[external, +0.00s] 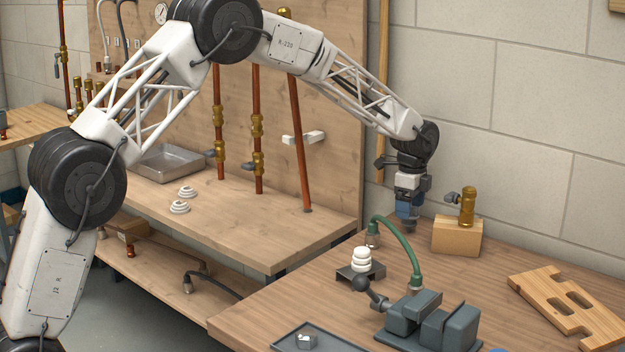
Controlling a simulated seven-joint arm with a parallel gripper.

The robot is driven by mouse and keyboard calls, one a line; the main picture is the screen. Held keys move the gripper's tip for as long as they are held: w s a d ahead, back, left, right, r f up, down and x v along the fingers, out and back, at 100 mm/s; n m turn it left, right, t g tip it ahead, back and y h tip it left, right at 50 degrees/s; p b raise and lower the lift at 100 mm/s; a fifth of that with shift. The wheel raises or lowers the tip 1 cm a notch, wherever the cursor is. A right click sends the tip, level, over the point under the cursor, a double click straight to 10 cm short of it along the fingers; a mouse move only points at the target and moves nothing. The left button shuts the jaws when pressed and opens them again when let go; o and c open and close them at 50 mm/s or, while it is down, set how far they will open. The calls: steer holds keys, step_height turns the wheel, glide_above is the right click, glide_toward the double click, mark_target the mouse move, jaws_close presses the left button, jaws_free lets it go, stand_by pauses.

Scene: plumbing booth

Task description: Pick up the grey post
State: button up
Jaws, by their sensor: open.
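My gripper (407,222) points down above the back of the front wooden bench, left of a wooden block. Its blue fingers are small in the picture, and I see nothing held between them. I cannot single out a grey post for sure. A dark grey stand (372,273) with stacked white rings (361,259) is on the bench in front of and left of my gripper.
A green hose (402,240) arches in front of my gripper. The wooden block (457,238) carries a brass valve (467,207). A slotted wooden board (568,308) lies at right, and a grey tray (318,341) at the front. Copper pipes (299,145) stand on the rear bench.

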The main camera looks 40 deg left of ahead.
mark_target(409, 224)
steer(key=shift+f, duration=1.65)
steer(key=c, duration=1)
